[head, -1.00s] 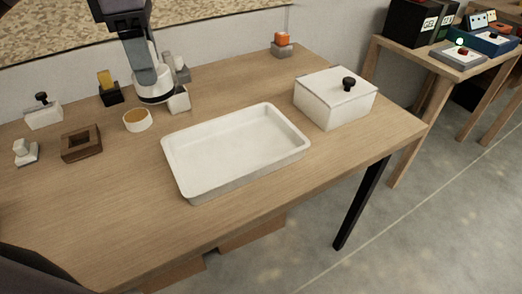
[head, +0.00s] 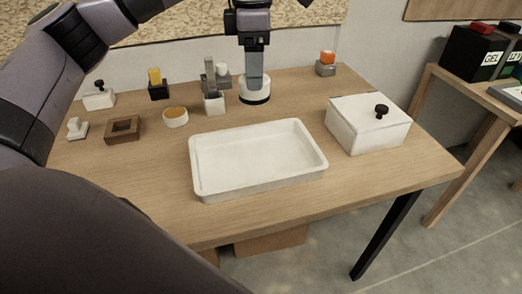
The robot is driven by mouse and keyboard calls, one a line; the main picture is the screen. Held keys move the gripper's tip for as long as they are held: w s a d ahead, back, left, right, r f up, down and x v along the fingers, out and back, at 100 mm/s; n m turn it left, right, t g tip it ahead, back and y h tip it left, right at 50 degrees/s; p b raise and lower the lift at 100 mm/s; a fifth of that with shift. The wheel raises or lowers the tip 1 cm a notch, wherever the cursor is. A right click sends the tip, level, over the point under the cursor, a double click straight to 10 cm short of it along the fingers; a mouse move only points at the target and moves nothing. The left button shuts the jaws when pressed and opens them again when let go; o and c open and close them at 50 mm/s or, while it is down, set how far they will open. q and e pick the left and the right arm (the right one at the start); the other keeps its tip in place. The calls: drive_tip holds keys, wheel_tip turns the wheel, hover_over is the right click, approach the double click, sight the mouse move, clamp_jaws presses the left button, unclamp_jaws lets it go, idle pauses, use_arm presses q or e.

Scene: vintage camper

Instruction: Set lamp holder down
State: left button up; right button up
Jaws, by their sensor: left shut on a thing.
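My left gripper (head: 254,80) points down over the back of the wooden table, with its grey fingers shut on a white round piece with a dark band near its bottom, which I take for the lamp holder (head: 255,94). The holder is upright, at or just above the tabletop; I cannot tell if it touches. It is behind the white tray and to the right of a white block with a grey upright piece (head: 214,103). The fingers hide its upper part. My right gripper is not in view.
The wooden table (head: 345,185) carries an empty white tray (head: 205,190), a white lidded box (head: 365,132), an orange-topped grey block (head: 326,66), a round cup (head: 175,117) and a brown square frame (head: 123,129). Bare tabletop lies between the holder and the lidded box.

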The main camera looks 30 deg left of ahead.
use_arm(q)
wheel_tip(320, 180, down, 17)
drive_tip(key=shift+f+p, duration=0.15)
drive_tip(key=shift+p, duration=0.25)
drive_tip(key=shift+f, duration=0.2)
drive_tip(key=shift+f, duration=0.2)
drive_tip(key=o, duration=1.2)
